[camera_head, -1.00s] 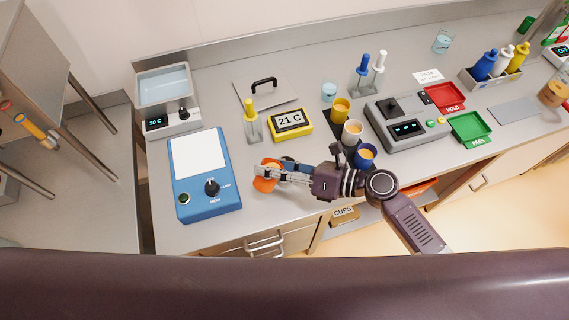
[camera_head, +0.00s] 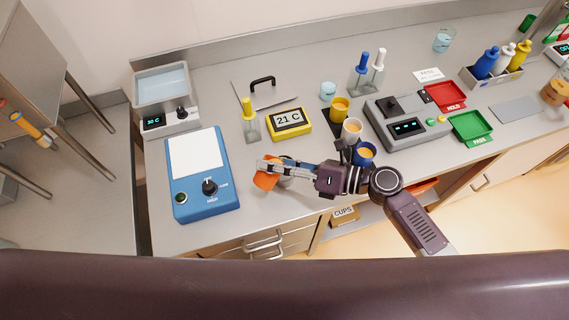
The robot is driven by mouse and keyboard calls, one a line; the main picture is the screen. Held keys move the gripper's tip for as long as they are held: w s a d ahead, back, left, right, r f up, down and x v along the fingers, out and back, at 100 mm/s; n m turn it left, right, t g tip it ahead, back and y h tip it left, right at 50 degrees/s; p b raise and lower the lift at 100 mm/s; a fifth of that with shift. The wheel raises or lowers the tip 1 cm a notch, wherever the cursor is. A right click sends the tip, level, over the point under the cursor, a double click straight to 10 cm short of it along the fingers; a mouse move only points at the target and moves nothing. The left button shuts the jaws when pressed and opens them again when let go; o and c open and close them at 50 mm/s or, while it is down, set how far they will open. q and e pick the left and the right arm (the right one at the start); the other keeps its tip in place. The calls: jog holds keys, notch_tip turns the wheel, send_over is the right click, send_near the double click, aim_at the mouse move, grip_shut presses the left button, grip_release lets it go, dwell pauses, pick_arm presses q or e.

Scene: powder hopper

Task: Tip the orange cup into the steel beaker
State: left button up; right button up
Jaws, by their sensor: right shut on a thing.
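My right gripper (camera_head: 268,167) is shut on the orange cup (camera_head: 266,182) at the right of the blue device. The cup is tilted, and the gripper's fingers hide part of it. A grey metal vessel, apparently the steel beaker (camera_head: 286,182), shows partly behind and below the fingers, just right of the cup. Its rim and inside are mostly hidden, so I cannot tell whether anything is passing into it. My left gripper is not in view.
The blue device (camera_head: 205,200) with a white plate stands left of the cup. A yellow timer (camera_head: 289,124) stands behind. Bare counter lies in front.

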jog(key=shift+w+a, duration=0.1)
jog(key=shift+a, duration=0.25)
jog(key=shift+d+b, duration=0.3)
jog(key=shift+d+m, duration=0.1)
jog(key=shift+m, duration=0.2)
